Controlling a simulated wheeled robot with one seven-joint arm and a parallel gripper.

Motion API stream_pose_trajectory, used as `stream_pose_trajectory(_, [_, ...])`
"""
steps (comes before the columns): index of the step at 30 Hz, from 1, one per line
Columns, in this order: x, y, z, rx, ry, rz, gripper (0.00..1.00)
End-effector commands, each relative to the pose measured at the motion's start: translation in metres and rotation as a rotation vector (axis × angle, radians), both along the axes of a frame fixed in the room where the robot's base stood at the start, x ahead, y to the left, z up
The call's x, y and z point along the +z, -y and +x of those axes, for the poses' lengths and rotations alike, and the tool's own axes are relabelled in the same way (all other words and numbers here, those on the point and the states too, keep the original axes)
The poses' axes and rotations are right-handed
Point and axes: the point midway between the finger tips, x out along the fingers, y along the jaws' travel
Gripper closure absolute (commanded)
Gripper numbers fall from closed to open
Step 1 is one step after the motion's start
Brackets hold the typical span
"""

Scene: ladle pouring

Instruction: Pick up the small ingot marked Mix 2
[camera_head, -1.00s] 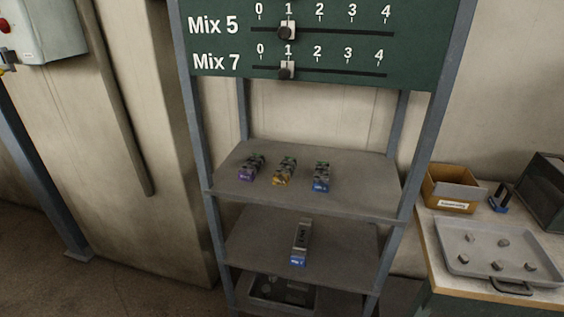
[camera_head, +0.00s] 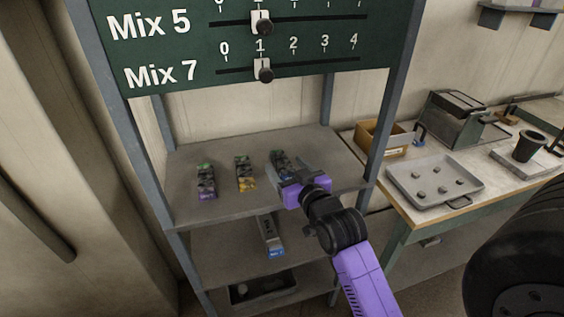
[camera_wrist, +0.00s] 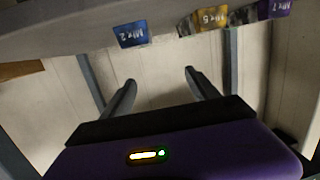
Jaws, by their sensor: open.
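The small ingot with the blue Mix 2 label shows in the wrist view (camera_wrist: 131,34) at the shelf's front edge. In the head view it is the right one of three small ingots on the upper shelf, with its dark top (camera_head: 281,158) visible and its front hidden by my gripper (camera_head: 288,178). My gripper is open and empty, in front of the ingot and apart from it. In the wrist view its two fingers (camera_wrist: 160,77) are spread, with the Mix 2 label beyond them, slightly left of centre.
The yellow Mix 5 ingot (camera_head: 245,174) and purple Mix 7 ingot (camera_head: 206,182) stand to the left on the upper shelf (camera_head: 190,213). A longer grey ingot with a blue label (camera_head: 270,237) lies one shelf below. Blue rack posts (camera_head: 388,100) flank the shelves. A side table holds a tray (camera_head: 408,192).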

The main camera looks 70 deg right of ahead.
Motion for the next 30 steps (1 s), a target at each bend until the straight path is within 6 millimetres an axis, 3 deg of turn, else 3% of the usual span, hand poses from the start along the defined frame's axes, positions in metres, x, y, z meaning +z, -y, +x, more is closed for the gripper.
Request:
stream_pose_trajectory(1, [0.004, 0.02, 0.001, -0.028, -0.02, 0.028, 0.31])
stream_pose_trajectory(4, [-0.01, 0.039, -0.001, -0.053, -0.083, 0.102, 0.31])
stream_pose_trajectory(11, [-0.036, 0.042, -0.002, -0.051, -0.163, 0.183, 0.31])
stream_pose_trajectory(30, [-0.061, 0.085, 0.049, -0.05, -0.164, 0.185, 0.31])
